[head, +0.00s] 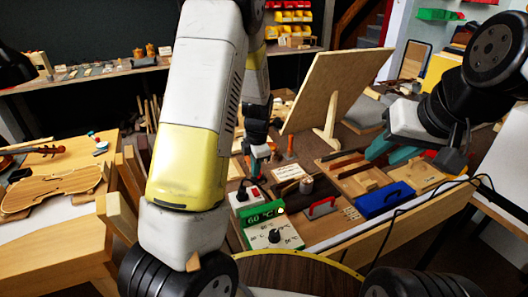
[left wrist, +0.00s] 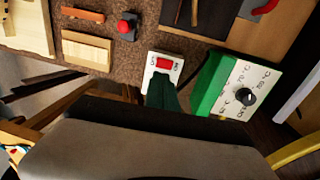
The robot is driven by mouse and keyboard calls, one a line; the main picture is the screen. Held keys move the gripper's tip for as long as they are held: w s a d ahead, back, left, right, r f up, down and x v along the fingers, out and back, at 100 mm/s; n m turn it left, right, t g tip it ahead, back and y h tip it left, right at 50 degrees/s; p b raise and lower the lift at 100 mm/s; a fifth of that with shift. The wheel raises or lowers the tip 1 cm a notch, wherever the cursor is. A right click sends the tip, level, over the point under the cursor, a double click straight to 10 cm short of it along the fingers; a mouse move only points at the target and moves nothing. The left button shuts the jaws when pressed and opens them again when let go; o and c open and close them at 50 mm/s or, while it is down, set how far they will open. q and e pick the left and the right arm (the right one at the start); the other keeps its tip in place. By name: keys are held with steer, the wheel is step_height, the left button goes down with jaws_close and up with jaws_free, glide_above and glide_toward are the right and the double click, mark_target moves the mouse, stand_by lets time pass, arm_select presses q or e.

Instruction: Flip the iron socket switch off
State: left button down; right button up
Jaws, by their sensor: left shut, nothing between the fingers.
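The iron socket switch is a small white box with a red rocker. It lies on the bench left of the green temperature unit, seen in the head view (head: 242,198) and in the left wrist view (left wrist: 164,64). My left gripper (head: 258,160) is shut and empty, pointing down above the bench near the switch. In the left wrist view its teal fingers (left wrist: 163,90) overlap the lower part of the white box; I cannot tell if they touch. My right gripper (head: 385,148) hangs over the right part of the bench, away from the switch; its finger gap is unclear.
The green and white temperature unit (head: 273,238) with a black dial stands close beside the switch. A red-handled tool (head: 320,208) and a blue box (head: 385,199) lie further right. A red-topped button (left wrist: 126,27) is close by. A board (head: 335,88) leans behind.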

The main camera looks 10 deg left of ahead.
mark_target(254, 190)
arm_select(q)
steer(key=f, duration=0.8)
steer(key=shift+w+a, duration=0.25)
steer(key=shift+w, duration=0.15)
